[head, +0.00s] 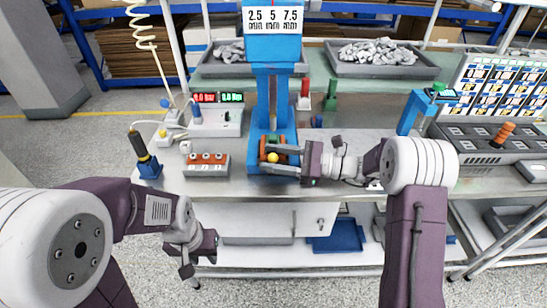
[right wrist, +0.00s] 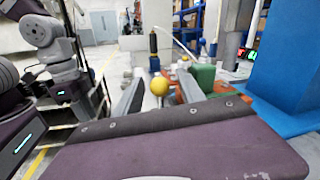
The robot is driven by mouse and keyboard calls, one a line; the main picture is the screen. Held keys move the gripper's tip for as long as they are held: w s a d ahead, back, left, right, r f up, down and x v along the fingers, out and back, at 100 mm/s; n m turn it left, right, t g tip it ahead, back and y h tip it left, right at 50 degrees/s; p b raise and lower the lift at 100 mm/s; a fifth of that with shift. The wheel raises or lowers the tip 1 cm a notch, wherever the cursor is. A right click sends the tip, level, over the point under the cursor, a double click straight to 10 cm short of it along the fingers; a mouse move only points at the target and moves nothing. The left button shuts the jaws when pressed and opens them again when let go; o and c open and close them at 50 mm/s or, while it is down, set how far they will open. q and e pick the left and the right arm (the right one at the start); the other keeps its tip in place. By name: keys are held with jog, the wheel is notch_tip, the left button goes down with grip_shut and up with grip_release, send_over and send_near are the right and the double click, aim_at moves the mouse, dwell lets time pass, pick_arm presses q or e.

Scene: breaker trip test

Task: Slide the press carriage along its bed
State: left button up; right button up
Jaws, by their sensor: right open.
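The blue press (head: 272,85) stands at the middle of the bench, with its bed (head: 258,130) running toward the front edge. At the front of the bed is a small carriage with a yellow ball knob (head: 272,157). My right gripper (head: 266,158) is open, reaching in from the right, with its fingers on either side of the knob. In the right wrist view the knob (right wrist: 159,86) shows between the two fingers; contact cannot be told. The carriage body is partly hidden by the fingers. My left gripper (head: 198,252) hangs low before the bench, empty; its jaw opening is unclear.
A button box (head: 207,163) and a screwdriver in a blue holder (head: 148,165) stand left of the press. A meter with red and green displays (head: 217,115) is behind them. Grey trays (head: 375,70) of parts lie at the back. A label panel (head: 490,85) stands right.

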grip_shut()
dwell(1.3)
